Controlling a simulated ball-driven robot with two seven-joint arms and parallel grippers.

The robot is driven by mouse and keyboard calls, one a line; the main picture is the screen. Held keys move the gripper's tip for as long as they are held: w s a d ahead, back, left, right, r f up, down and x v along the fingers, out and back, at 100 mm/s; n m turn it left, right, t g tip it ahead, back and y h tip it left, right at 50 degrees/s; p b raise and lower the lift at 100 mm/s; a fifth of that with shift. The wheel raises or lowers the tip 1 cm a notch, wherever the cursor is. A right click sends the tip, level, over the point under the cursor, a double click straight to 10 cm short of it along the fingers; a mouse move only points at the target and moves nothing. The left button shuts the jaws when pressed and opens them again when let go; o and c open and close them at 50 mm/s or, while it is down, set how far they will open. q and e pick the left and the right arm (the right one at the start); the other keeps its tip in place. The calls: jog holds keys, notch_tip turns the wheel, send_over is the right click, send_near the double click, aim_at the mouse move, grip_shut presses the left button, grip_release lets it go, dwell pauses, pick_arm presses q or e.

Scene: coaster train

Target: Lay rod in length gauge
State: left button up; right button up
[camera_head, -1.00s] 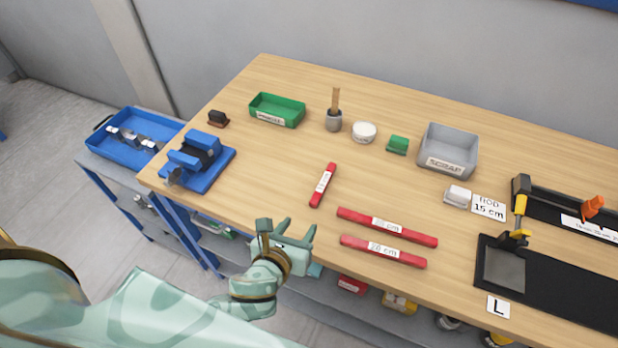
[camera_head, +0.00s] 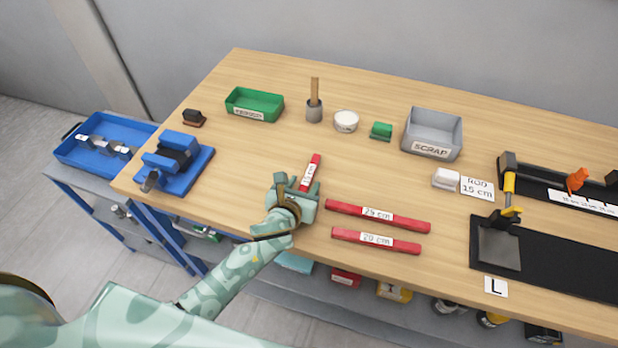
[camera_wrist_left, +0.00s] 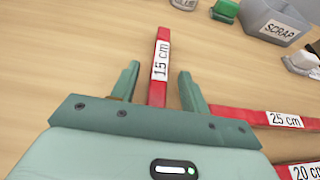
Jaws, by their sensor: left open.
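The short red rod labelled 15 cm (camera_head: 314,165) lies on the table; its near end is hidden by my left gripper (camera_head: 296,184). In the left wrist view the 15 cm rod (camera_wrist_left: 161,62) runs between the two open fingers (camera_wrist_left: 158,85), with a gap on each side. The 25 cm rod (camera_head: 400,222) and the 20 cm rod (camera_head: 350,238) lie to the right of the gripper. A black fixture with an orange knob and a scale label (camera_head: 586,199), perhaps the length gauge, stands at the right, partly cut off. My right gripper is not in view.
A card reading ROD 15 cm (camera_head: 477,187) lies beside a white block (camera_head: 446,178). A grey SCRAP bin (camera_head: 433,150), green tray (camera_head: 254,118) and brush pot (camera_head: 314,111) stand behind. A blue clamp fixture (camera_head: 158,178) is at left. A black plate (camera_head: 570,268) lies front right.

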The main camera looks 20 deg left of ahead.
aim_at(309, 177)
pick_arm(q)
jog(key=shift+x, duration=0.8)
jog(key=shift+w+f, duration=0.15)
jog(key=shift+w, duration=0.15)
jog(key=shift+s, duration=0.1)
jog(key=shift+c, duration=0.9)
grip_shut()
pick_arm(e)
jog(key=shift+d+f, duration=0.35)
